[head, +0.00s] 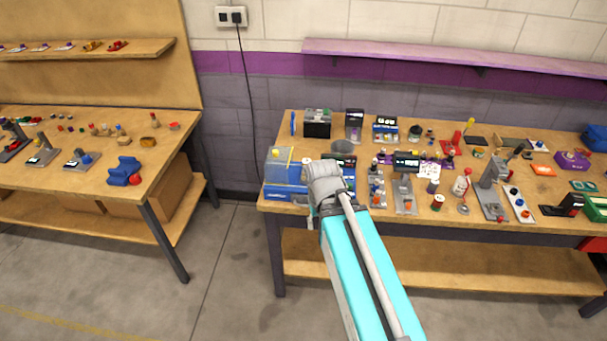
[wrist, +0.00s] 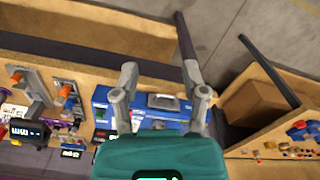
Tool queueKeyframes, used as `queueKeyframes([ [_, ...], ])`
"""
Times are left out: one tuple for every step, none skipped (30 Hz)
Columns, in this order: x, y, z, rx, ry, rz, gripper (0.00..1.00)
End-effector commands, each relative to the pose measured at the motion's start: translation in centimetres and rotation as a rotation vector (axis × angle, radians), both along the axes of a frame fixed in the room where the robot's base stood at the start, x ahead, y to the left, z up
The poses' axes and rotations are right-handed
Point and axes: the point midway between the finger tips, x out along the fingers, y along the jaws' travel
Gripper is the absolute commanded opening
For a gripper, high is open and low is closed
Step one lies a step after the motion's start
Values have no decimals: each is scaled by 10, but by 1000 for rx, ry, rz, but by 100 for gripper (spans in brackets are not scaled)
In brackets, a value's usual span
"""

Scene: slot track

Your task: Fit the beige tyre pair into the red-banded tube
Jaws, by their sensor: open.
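My gripper (head: 312,212) is at the front left edge of the right bench, beside a blue case. In the wrist view its two grey fingers (wrist: 160,70) are spread apart with nothing between them, and the bench's front edge and floor show beyond. I cannot make out the beige tyre pair or the red-banded tube for sure in either view. Many small parts on the bench are too small to tell apart, and my arm hides part of the bench front.
The blue case (wrist: 150,101) lies under my fingers. A clear-covered blue unit (head: 279,165) stands at the bench's left end. Grey stands (head: 404,194) and a grey press (head: 491,194) crowd the bench to the right. A second bench (head: 100,185) stands left across an open floor gap (head: 225,250).

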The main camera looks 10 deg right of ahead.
Motion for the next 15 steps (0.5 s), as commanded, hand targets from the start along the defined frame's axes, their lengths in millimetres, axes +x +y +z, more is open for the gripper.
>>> queueKeyframes([
  [0, 0, 0, 0, 0, 0, 57],
  [0, 0, 0, 0, 0, 0, 57],
  [0, 0, 0, 0, 0, 0, 57],
  [0, 0, 0, 0, 0, 0, 57],
  [0, 0, 0, 0, 0, 0, 57],
  [0, 0, 0, 0, 0, 0, 63],
  [0, 0, 0, 0, 0, -1, 68],
  [1, 0, 0, 0, 0, -2, 72],
  [1, 0, 0, 0, 0, -6, 72],
  [2, 0, 1, 0, 0, -11, 72],
  [3, 0, 1, 0, 0, -17, 72],
  [6, 0, 2, 0, 0, -29, 72],
  [8, 0, 3, 0, 0, -42, 72],
  [10, -6, 4, 0, 0, -58, 72],
  [14, -16, 5, 0, 0, -86, 72],
])
